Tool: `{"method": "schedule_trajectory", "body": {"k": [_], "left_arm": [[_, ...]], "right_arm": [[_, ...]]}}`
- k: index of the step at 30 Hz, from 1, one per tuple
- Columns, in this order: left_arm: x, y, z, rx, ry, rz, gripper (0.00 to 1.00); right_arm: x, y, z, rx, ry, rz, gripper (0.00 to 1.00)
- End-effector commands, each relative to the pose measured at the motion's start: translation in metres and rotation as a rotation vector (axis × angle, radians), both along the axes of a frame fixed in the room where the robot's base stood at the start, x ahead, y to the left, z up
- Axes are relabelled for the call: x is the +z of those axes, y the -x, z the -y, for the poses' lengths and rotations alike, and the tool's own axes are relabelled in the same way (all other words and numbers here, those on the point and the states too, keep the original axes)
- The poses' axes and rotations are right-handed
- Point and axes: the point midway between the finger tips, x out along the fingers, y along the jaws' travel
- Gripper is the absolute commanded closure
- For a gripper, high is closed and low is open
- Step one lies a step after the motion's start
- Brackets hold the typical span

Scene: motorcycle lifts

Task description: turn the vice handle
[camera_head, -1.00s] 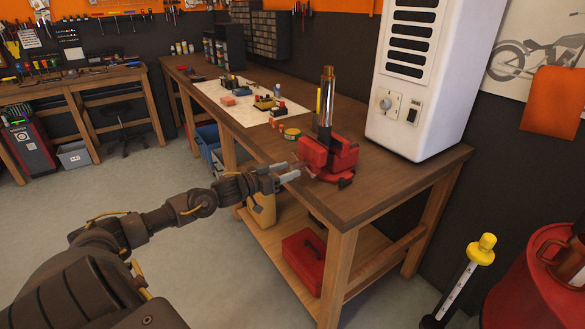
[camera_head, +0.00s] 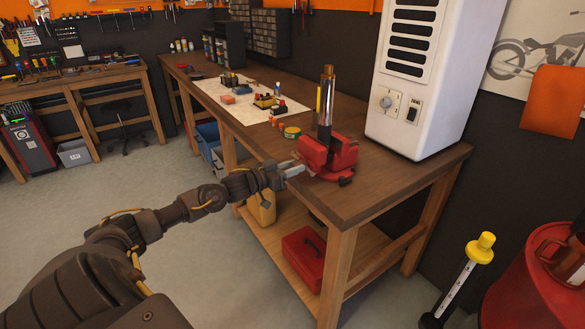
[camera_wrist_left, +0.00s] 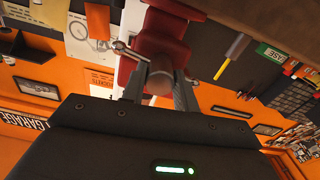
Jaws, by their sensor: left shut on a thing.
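The red vice (camera_head: 328,155) is fixed at the near edge of the wooden workbench, with a tall metal shock absorber (camera_head: 327,105) standing upright at it. My left gripper (camera_head: 294,170) is at the vice's front left side, shut on the vice handle. In the left wrist view, the red vice (camera_wrist_left: 160,30) is ahead, and the fingers (camera_wrist_left: 158,92) lie on both sides of the round screw end. A thin metal bar of the vice handle (camera_wrist_left: 129,49) with a ball tip sticks out to the left there. My right gripper is not seen.
A red toolbox (camera_head: 304,258) stands on the lower shelf.

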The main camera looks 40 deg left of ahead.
Motion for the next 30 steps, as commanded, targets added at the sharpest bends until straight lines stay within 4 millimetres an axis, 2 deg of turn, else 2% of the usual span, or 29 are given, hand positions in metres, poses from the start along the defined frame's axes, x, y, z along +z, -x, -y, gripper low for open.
{"method": "schedule_trajectory", "body": {"k": [8,14,30], "left_arm": [[0.000,0.000,0.000,0.001,-0.033,0.010,0.93],[-0.001,0.000,0.000,0.001,-0.133,0.040,0.93],[-0.002,0.000,0.000,0.000,-0.609,0.184,0.93]], "right_arm": [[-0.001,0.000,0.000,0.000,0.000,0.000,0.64],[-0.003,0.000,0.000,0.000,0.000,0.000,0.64],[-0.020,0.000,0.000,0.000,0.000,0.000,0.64]]}}
